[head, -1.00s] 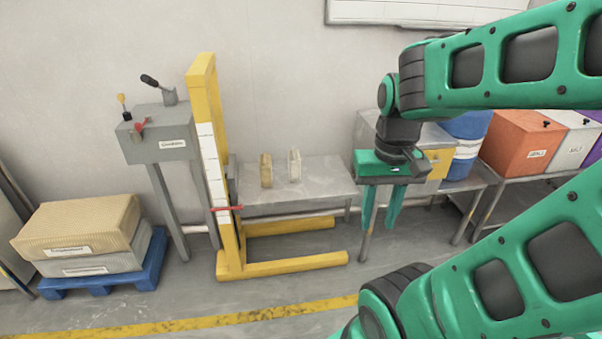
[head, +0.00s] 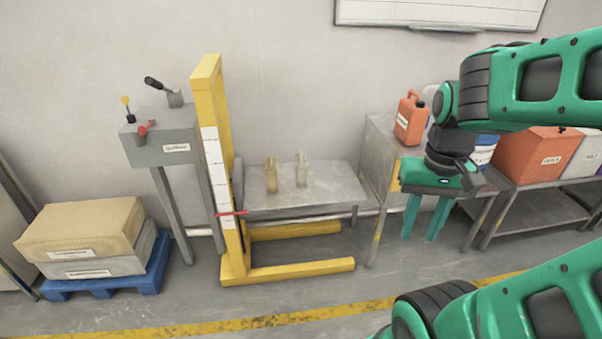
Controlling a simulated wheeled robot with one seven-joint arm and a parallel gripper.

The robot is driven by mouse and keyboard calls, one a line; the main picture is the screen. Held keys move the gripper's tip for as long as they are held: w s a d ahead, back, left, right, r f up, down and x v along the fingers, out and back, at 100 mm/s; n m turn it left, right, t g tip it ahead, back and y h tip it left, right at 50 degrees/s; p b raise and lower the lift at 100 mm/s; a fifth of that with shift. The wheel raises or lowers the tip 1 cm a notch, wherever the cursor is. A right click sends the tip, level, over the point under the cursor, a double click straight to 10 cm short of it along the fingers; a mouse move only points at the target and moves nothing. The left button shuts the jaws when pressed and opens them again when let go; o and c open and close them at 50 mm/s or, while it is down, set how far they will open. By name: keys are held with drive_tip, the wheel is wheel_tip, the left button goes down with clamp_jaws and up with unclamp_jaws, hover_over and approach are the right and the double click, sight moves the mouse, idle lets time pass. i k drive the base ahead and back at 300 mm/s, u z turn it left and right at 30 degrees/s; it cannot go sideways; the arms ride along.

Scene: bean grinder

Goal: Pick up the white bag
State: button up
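A small whitish bag (head: 301,169) stands upright on the grey metal platform (head: 325,190) of the yellow lift. A similar tan bag (head: 271,176) stands just left of it, with a gap between them. My gripper (head: 425,219) is to the right of the platform, well apart from both bags. Its two green fingers point down and are spread, with nothing seen between them. Both bags are small in the picture and no label on them can be read.
The yellow lift mast (head: 212,150) stands left of the bags, beside a grey lever box (head: 160,137). An orange canister (head: 410,118) stands on a metal table behind my gripper. Sacks (head: 85,232) lie on a blue pallet (head: 150,275). The floor in front is clear.

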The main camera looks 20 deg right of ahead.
sight(300, 164)
drive_tip(key=i, duration=1)
